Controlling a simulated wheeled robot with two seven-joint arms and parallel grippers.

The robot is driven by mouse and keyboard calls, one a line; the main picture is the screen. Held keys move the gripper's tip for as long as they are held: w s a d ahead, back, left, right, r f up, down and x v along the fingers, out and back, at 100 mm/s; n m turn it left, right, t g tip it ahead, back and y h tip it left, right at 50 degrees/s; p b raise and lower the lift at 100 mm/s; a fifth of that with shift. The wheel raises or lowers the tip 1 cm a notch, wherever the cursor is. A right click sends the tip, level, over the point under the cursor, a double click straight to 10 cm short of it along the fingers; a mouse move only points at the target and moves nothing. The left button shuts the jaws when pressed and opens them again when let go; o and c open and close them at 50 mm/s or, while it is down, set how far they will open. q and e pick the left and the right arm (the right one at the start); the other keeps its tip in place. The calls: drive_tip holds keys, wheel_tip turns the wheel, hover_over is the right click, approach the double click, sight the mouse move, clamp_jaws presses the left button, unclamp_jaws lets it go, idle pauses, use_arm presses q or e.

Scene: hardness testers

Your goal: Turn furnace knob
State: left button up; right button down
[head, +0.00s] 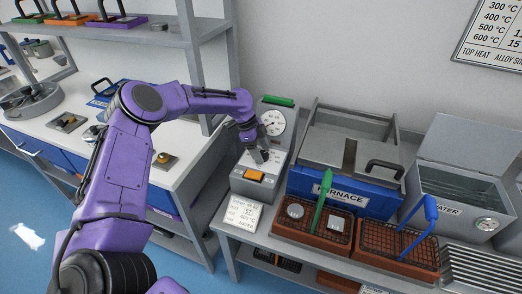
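The knob is not clearly visible; the gripper covers that part of the face. I cannot tell whether its fingers are around anything. The furnace (331,190), with a blue front labelled FURNACE, stands right of the box. My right gripper is out of view.
A note card (242,212) lies before the box. Two brown mesh trays (313,234) (398,256) stand before the furnace, with a green tool (319,200) and a blue handle (415,212). A water tank (455,182) is at right. A shelf post (190,60) stands behind my arm.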

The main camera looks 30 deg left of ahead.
use_arm(q)
drive_tip(key=v, duration=1)
drive_tip(key=shift+a+r, duration=0.15)
drive_tip(key=shift+r, duration=0.05)
